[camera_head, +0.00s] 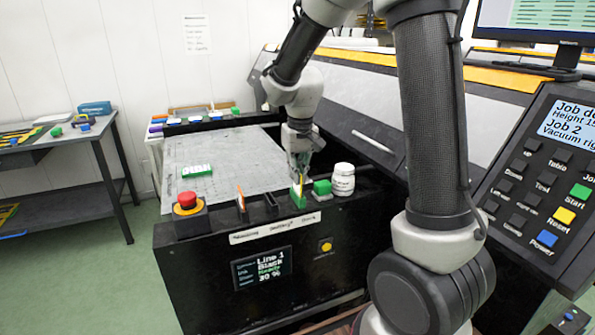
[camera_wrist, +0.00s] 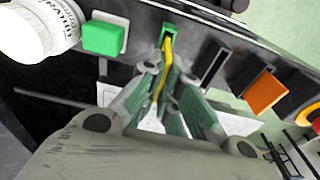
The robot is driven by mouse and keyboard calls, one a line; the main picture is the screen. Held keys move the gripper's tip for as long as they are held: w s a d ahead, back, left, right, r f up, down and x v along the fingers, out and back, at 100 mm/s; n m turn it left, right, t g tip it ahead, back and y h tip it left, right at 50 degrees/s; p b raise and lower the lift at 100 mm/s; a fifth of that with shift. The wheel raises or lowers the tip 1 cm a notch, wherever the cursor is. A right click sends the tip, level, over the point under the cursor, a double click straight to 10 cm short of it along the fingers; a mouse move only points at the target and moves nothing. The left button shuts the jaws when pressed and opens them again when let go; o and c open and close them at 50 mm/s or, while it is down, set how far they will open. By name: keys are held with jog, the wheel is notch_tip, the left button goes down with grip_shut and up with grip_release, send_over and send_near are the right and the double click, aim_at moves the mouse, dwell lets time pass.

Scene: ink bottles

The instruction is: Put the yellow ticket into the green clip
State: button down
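The yellow ticket (camera_head: 301,184) stands roughly upright below my gripper (camera_head: 299,168), its lower end at the green clip (camera_head: 298,198) on the black ledge. In the wrist view, the yellow ticket (camera_wrist: 167,54) runs as a thin strip between the two fingers of my gripper (camera_wrist: 167,76), which look shut on it. Its far end meets the slot of the green clip (camera_wrist: 169,29). How deep it sits in the slot is hidden.
A green block (camera_head: 322,187) and a white bottle (camera_head: 343,180) stand right of the clip. To the left are a dark slotted holder (camera_head: 271,203), an orange ticket (camera_head: 240,197) and a red button (camera_head: 187,200). A grey bed (camera_head: 215,155) lies behind.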

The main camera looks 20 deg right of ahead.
jog(key=shift+f, duration=0.7)
dwell(0.6)
jog(key=c, duration=1.6)
grip_release()
jog(key=shift+o, duration=0.2)
notch_tip(320, 180, up, 12)
jog(key=s, duration=0.1)
jog(key=shift+s, duration=0.2)
